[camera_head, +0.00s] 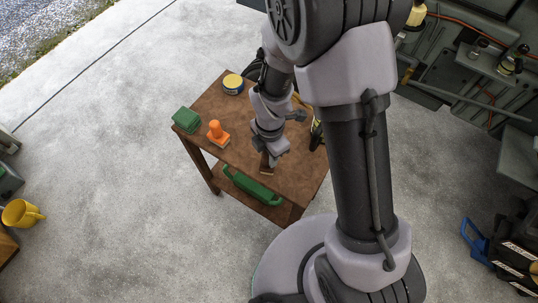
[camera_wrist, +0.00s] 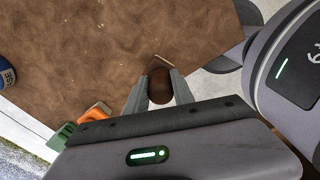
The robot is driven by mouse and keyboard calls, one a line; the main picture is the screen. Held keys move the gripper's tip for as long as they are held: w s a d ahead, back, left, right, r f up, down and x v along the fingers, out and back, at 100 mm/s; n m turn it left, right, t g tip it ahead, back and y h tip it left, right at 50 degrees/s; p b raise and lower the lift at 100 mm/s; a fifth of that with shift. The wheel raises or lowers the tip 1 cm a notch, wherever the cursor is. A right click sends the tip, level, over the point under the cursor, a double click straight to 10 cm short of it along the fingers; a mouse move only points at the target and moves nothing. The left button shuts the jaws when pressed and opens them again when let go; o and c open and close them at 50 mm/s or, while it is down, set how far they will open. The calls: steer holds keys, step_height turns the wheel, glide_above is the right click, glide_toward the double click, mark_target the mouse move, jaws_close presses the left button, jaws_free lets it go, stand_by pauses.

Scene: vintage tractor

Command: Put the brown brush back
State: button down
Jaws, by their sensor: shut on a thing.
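The brown brush (camera_head: 265,164) is upright at the front part of the wooden table (camera_head: 230,100), with a pale strip along its lower edge. My gripper (camera_head: 268,153) is above it and shut on its upper part. In the wrist view the rounded brown handle (camera_wrist: 160,88) sits between the two grey fingers of my gripper (camera_wrist: 151,90). Most of the brush below is hidden in that view. I cannot tell whether it touches the tabletop or hangs just over it.
On the table are an orange object (camera_head: 217,134), a green block (camera_head: 186,119) and a yellow-lidded blue tin (camera_head: 233,84). A dark item (camera_head: 317,133) stands at the right edge, partly behind my arm. A green object (camera_head: 252,187) lies on the lower shelf. The left tabletop is partly clear.

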steer(key=shift+f, duration=0.1)
steer(key=c, duration=1.5)
jaws_free()
steer(key=shift+f, duration=0.1)
steer(key=o, duration=0.4)
step_height(320, 180, up, 22)
steer(key=d+m+t+p, duration=0.2)
steer(key=m+p, duration=0.4)
steer(key=m, duration=0.1)
steer(key=s+d+r+m+t, duration=0.1)
steer(key=s+r+m, duration=0.2)
steer(key=m, duration=0.4)
steer(key=s+d+r+m+t+y, duration=0.1)
steer(key=s+d+r+m, duration=0.1)
steer(key=s+r+m, duration=0.2)
steer(key=s+d+r+m+t, duration=0.1)
steer(key=s+r+m, duration=0.3)
steer(key=r+m, duration=0.3)
steer(key=shift+s+d+m+t+y, duration=0.1)
steer(key=shift+s+m+t+y, duration=0.1)
steer(key=shift+m, duration=0.6)
steer(key=shift+s+d+m+t+y, duration=0.1)
steer(key=shift+m+t+y, duration=0.1)
steer(key=shift+m, duration=0.6)
